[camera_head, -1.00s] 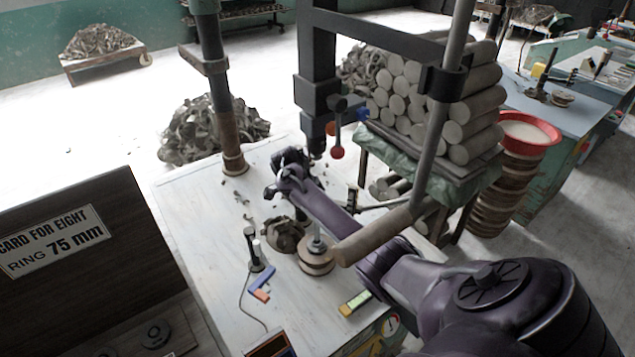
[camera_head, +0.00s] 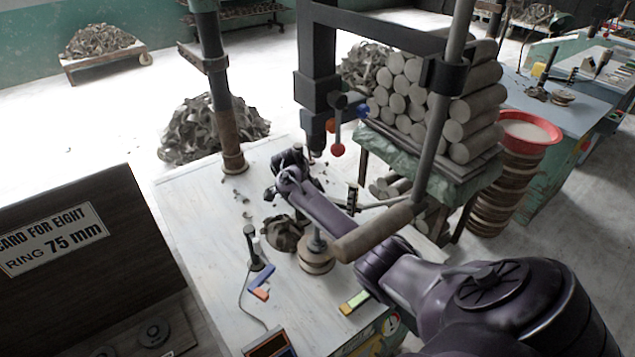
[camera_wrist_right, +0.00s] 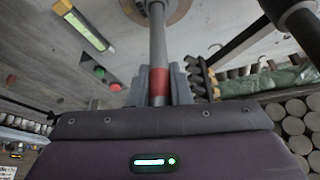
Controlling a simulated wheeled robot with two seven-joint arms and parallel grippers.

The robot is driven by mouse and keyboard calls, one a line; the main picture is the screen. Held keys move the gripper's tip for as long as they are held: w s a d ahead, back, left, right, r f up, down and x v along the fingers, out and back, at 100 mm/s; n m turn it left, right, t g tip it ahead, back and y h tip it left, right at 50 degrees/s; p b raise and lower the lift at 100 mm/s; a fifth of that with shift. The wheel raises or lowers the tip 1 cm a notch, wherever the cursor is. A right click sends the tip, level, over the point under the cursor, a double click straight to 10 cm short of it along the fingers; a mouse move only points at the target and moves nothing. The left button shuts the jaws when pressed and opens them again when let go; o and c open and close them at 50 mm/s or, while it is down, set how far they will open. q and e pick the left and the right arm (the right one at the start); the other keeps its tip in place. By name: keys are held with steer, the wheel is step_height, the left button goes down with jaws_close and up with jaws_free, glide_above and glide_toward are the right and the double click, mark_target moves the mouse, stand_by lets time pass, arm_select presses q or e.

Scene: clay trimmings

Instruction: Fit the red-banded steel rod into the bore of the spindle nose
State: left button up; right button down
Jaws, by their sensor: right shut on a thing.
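The red-banded steel rod (camera_wrist_right: 157,45) is in my right gripper (camera_wrist_right: 158,90), which is shut on it in the right wrist view. Its red band lies right at the jaws, and the grey shaft runs on toward the top edge. In the head view my right gripper (camera_head: 288,172) is over the bench, close to the lower left of the spindle nose (camera_head: 316,140), the dark lower end of the machine column. The bore is not visible, and I cannot make out the rod clearly there. The rod looks apart from the spindle nose. My left gripper is not in view.
The bench (camera_head: 200,215) holds a round stand with a post (camera_head: 316,262), a clump of trimmings (camera_head: 282,234) and a yellow-green block (camera_head: 354,302). A lever with a red knob (camera_head: 337,150) hangs beside the column. A thick handle (camera_head: 375,232) crosses in front of my right arm.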

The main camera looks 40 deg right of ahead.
steer(key=shift+f+b, duration=0.9)
steer(key=shift+f, duration=0.65)
steer(key=c, duration=1.3)
jaws_free()
steer(key=shift+o, duration=0.2)
steer(key=b+v, duration=0.2)
steer(key=v, duration=0.6)
steer(key=shift+s+f, duration=0.1)
steer(key=shift+f, duration=0.05)
